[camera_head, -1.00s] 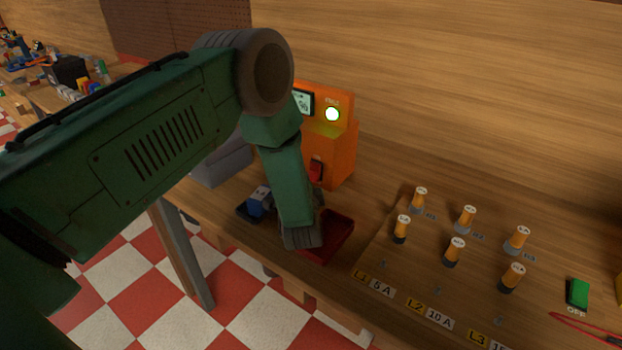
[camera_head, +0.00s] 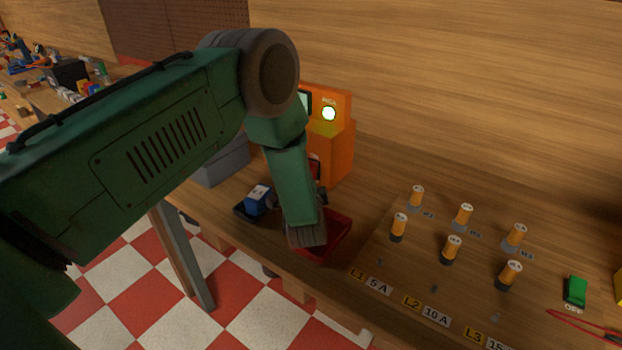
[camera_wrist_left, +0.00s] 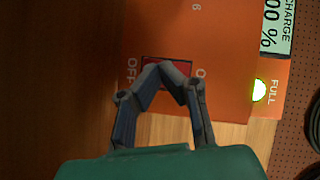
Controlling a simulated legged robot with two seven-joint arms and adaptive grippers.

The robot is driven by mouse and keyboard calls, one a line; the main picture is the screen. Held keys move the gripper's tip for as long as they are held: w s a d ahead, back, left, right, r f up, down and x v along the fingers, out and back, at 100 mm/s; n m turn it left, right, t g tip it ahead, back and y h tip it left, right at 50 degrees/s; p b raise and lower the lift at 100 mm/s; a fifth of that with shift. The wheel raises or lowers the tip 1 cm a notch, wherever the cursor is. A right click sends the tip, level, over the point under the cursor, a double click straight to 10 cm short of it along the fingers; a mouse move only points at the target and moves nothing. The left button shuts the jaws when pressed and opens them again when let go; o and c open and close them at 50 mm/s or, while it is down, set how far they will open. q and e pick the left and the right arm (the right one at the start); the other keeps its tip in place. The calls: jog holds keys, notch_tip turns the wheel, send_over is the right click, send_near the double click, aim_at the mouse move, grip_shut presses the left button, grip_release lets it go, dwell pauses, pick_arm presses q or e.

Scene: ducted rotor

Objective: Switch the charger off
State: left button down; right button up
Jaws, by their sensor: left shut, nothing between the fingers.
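The orange charger (camera_head: 338,145) stands on the bench against the wooden wall. Its green FULL light (camera_head: 329,113) is lit, and in the left wrist view its display (camera_wrist_left: 276,25) reads 100 %. The red rocker switch (camera_wrist_left: 152,62) sits between the OFF label and a partly hidden label starting with O. My left gripper (camera_wrist_left: 163,71) is shut and empty, its fingertips right in front of the switch. They cover much of it, so I cannot tell contact or the rocker's position. In the head view my left arm hides most of the switch. My right gripper is not in view.
A red tray (camera_head: 335,232) lies below my left wrist, near the bench's front edge. A blue block (camera_head: 258,198) sits in a dark tray beside it. Several orange-topped cells (camera_head: 463,215) stand on the right, with a green OFF switch (camera_head: 575,290) beyond them.

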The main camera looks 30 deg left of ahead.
pick_arm(q)
jog(key=shift+d, duration=0.1)
jog(key=shift+w+a+f, duration=0.15)
jog(key=shift+a+f, duration=0.1)
jog(key=shift+a, duration=0.45)
jog(key=shift+w+d+b, duration=0.25)
jog(key=shift+d+b, duration=0.15)
jog(key=shift+d, duration=0.2)
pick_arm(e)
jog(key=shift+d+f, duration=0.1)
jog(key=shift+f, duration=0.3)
pick_arm(q)
jog(key=shift+w+a, duration=0.1)
jog(key=shift+a, duration=0.3)
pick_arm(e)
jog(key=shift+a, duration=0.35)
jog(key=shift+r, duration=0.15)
pick_arm(q)
jog(key=shift+s+r+p, duration=0.4)
jog(key=shift+s+p, duration=0.35)
jog(key=shift+s, duration=0.1)
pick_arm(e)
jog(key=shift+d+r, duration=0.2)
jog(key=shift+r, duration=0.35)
pick_arm(q)
jog(key=shift+a, duration=0.1)
